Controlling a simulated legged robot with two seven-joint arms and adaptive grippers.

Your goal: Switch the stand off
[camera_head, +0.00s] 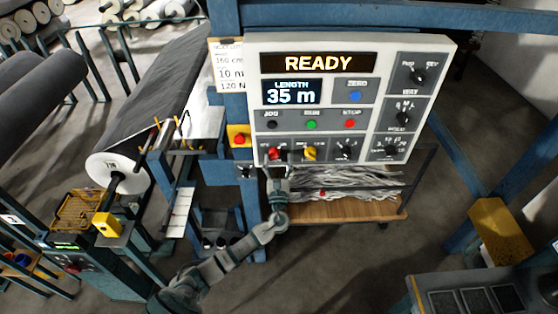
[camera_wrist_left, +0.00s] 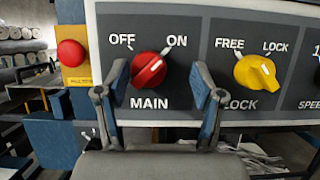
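The control panel (camera_head: 335,95) stands in front of me, with its display lit and reading READY and LENGTH 35 m. The red MAIN knob (camera_wrist_left: 149,70) sits at the panel's lower left, and its white mark leans toward ON. It also shows in the head view (camera_head: 273,153). My left gripper (camera_wrist_left: 156,95) is open just below and in front of the red knob, with one finger on each side of it in the wrist picture. It also shows in the head view (camera_head: 277,172). I cannot tell if the fingers touch the knob. My right gripper is not in view.
The yellow LOCK knob (camera_wrist_left: 256,72) is close on the right of the red one. A red push button on a yellow plate (camera_wrist_left: 72,54) is on the left. A wooden shelf (camera_head: 335,210) with grey strands lies below the panel. A grey roll (camera_head: 165,85) stands at left.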

